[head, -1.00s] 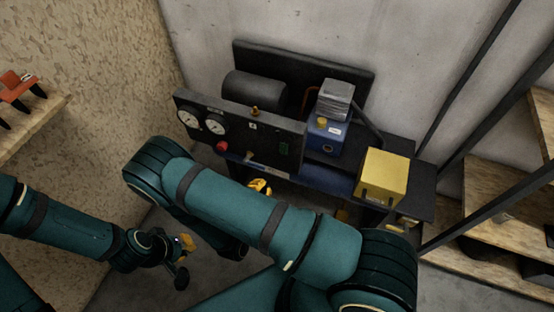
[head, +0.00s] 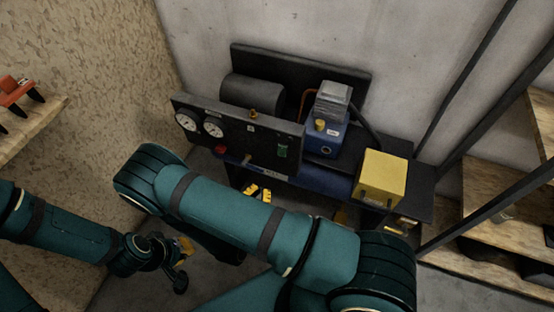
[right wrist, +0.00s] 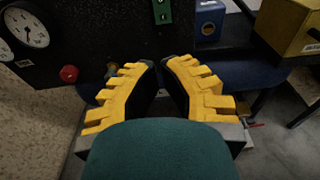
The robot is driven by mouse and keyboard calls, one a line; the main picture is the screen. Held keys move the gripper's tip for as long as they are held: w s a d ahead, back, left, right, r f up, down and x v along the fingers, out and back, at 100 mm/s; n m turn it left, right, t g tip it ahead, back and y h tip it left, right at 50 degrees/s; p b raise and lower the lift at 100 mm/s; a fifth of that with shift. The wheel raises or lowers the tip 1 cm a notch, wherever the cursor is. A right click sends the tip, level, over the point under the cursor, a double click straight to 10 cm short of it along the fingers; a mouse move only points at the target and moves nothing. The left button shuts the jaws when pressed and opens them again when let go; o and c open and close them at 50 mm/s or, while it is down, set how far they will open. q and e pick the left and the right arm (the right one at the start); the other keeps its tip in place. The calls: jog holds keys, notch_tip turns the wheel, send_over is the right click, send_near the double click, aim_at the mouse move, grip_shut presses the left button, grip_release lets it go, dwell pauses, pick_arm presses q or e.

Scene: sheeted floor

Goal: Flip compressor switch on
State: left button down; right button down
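The compressor has a dark front panel (head: 240,132) with two white gauges, a red knob (head: 220,150) and a green switch (head: 283,151). In the right wrist view the green switch (right wrist: 161,11) is at the top edge, partly cut off, and the red knob (right wrist: 69,74) is at left. My right gripper (head: 258,191) is low in front of the panel, below the switch and apart from it. Its yellow fingers (right wrist: 160,65) have a narrow empty gap between them. My left gripper (head: 184,264) hangs at the lower left, away from the compressor; its fingers are unclear.
A blue box (head: 325,138) and a yellow box (head: 381,177) stand right of the panel on the dark bench. A wooden shelf (head: 505,215) is at right, and another shelf (head: 28,130) with a red item is at left. My right arm covers part of the floor.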

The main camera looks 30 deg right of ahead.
aim_at(282, 151)
pick_arm(q)
jog(key=shift+f+b, duration=0.7)
pick_arm(e)
jog(key=x, duration=1.4)
jog(key=shift+w, duration=0.1)
pick_arm(q)
jog(key=shift+f, duration=0.1)
